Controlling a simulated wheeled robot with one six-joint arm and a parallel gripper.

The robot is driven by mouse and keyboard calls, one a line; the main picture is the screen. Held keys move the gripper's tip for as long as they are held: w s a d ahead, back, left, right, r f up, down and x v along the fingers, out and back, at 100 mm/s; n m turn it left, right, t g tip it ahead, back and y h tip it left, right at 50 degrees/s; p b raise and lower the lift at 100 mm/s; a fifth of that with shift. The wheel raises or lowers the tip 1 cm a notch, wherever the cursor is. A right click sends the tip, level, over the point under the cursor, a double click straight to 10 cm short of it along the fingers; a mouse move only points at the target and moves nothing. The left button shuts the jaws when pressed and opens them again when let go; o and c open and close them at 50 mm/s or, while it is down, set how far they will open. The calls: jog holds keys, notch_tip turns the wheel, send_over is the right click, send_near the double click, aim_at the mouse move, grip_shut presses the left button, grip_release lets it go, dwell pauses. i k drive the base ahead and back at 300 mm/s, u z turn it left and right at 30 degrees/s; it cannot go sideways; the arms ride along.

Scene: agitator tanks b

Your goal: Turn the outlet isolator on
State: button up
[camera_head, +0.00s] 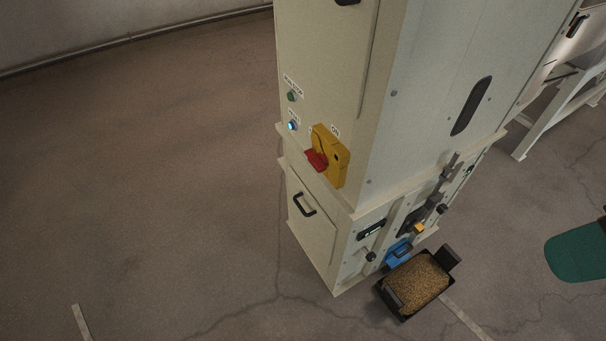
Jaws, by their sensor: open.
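A yellow isolator plate (339,165) with a red handle (316,160) is on the narrow left face of a tall pale cabinet (330,70). A label reading "ON" (335,131) sits just above the plate. The red handle sticks out at the plate's lower left, away from the "ON" label. Other marking on the plate is too small to read. My gripper is not in this view.
A green button (291,96) and a lit blue button (292,126) sit left of the isolator. A black door handle (304,204) is below. A dark grain-filled bin (380,287) stands at the cabinet's foot. Floor (150,190) to the left is clear.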

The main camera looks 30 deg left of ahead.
aim_at(319, 161)
jog(key=k, duration=0.25)
jog(key=z, duration=2.95)
jog(key=k, duration=2.95)
jog(key=u, duration=2.35)
jog(key=i, duration=0.3)
